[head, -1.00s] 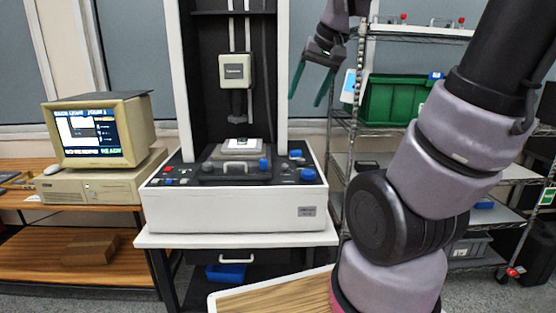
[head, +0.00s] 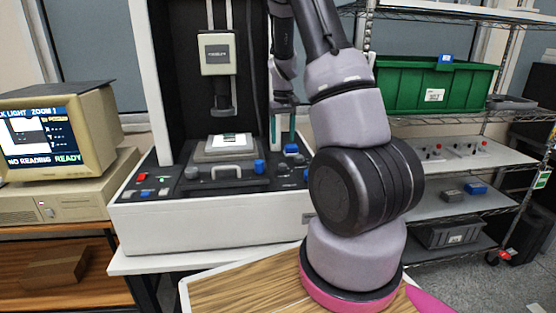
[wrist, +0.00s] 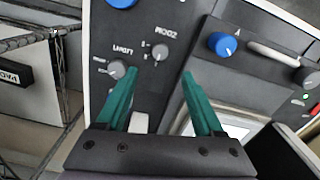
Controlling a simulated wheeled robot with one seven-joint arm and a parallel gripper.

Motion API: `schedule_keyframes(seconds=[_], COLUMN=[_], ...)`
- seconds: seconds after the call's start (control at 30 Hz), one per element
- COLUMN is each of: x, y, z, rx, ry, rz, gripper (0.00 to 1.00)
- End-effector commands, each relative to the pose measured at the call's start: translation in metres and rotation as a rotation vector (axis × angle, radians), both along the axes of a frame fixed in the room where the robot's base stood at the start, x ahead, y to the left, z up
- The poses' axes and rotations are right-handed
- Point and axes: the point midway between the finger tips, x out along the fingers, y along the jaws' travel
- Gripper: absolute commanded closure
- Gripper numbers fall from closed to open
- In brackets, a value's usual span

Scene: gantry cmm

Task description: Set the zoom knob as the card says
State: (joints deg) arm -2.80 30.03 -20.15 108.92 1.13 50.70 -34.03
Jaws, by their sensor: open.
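The zoom knob (wrist: 160,52) is a small grey knob on the dark panel, beside a label that reads ZOOM upside down in the wrist view. Small marks ring it; its exact setting is too small to read. My gripper (wrist: 160,75) is open and empty above the panel, its teal fingertips a little short of the knob in the picture. In the head view my gripper (head: 283,125) hangs over the right side of the machine (head: 210,225). The monitor (head: 45,130) shows ZOOM 1, NO READING and READY. I see no readable card.
Blue knobs (wrist: 222,44) and a pale bar handle (wrist: 283,58) are on the panel too. A wire shelf with a green bin (head: 430,85) stands to the right.

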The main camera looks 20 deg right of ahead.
Motion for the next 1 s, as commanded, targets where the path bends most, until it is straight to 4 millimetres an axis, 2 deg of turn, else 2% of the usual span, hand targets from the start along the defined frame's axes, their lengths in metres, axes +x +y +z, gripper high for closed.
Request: schedule_keyframes(seconds=[0.5, 0.7, 1.0], x=[-0.001, -0.001, -0.001], y=[0.000, 0.000, 0.000], z=[-0.087, -0.102, -0.104], rx=[0.001, 0.000, 0.000], ry=[0.003, 0.001, 0.000], rz=[-0.002, 0.000, 0.000], gripper=[0.31, 0.31, 0.31])
